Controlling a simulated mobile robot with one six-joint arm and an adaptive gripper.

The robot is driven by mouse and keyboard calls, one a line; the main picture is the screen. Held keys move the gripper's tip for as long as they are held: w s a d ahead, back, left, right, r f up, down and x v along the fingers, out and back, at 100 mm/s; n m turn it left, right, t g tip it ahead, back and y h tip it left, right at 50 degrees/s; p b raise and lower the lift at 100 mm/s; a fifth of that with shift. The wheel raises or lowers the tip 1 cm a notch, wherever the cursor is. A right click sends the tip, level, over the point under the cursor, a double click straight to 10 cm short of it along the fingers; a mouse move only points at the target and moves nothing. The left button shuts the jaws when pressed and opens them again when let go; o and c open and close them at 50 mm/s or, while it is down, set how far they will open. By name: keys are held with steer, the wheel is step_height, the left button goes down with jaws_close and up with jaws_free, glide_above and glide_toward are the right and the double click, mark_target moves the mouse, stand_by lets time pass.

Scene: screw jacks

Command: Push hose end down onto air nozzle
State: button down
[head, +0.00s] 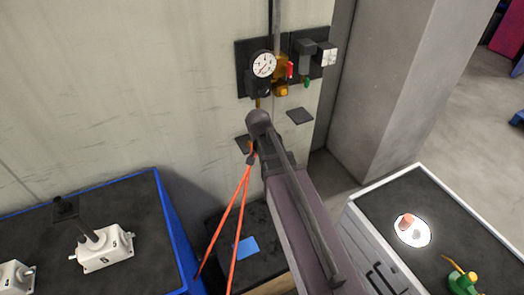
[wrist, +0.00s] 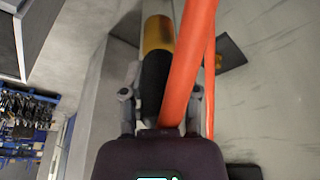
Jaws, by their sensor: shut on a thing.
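My gripper (wrist: 158,98) is shut on a black hose end (wrist: 156,82) in the wrist view. The orange hose (wrist: 187,60) runs across the picture beside it and hides part of the right finger. A brass-coloured cylinder (wrist: 158,34) lines up just beyond the black end; whether they touch or are joined I cannot tell. In the head view the orange hose (head: 241,215) hangs in two strands below my gripper (head: 254,150), near the wall. A thin brass piece (head: 257,103), perhaps the air nozzle, shows below the gauge. My arm hides the grasp there.
A dark wall panel carries a round gauge (head: 264,65), an amber part (head: 281,88) and a red lever (head: 290,70). A blue-edged bench (head: 165,225) with white screw jacks (head: 102,248) stands left. A white-edged cabinet (head: 365,215) stands right.

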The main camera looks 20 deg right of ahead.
stand_by(0.4)
step_height(320, 180, down, 7)
steer(key=b, duration=0.7)
steer(key=shift+f, duration=0.15)
